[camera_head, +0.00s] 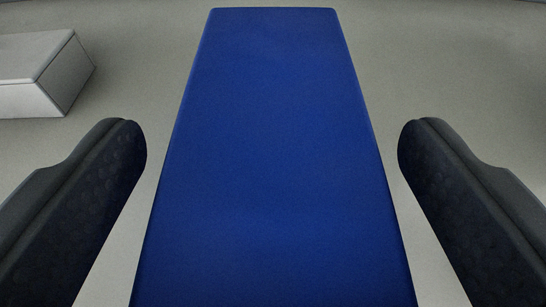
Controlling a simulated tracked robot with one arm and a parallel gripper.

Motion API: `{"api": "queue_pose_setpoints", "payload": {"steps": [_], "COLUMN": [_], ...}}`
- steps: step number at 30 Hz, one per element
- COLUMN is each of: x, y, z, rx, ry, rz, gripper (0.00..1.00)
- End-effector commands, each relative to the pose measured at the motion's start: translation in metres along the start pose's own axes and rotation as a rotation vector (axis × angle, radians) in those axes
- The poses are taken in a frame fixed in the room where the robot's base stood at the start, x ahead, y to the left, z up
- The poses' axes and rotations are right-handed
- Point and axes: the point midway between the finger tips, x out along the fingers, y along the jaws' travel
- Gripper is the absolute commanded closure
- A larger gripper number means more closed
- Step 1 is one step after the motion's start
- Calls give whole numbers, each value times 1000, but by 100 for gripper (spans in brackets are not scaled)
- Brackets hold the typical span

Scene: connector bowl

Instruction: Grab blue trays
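A long blue tray (270,150) fills the middle of the head camera view, running from the bottom edge to near the top. It looks like a plain, flat blue surface with rounded far corners. My gripper (272,140) is open, with one dark finger at the left and one at the right of the blue tray. A strip of grey floor shows between each fingertip and the tray's sides, so neither fingertip appears to touch it. The near end of the tray is cut off by the bottom of the picture. Only one blue tray is in view.
A white box-like block (40,72) stands at the upper left, beyond the left finger. The grey floor (470,80) at the right and far side is clear.

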Motion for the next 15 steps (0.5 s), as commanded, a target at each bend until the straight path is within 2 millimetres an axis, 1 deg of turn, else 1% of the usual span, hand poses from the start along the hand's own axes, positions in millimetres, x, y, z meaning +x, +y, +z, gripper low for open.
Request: {"api": "queue_pose_setpoints", "payload": {"steps": [1,6,15], "x": [0,0,0], "y": [0,0,0], "z": [0,0,-1], "rx": [0,0,0], "ry": [0,0,1], "rz": [0,0,0], "gripper": [31,78,77]}}
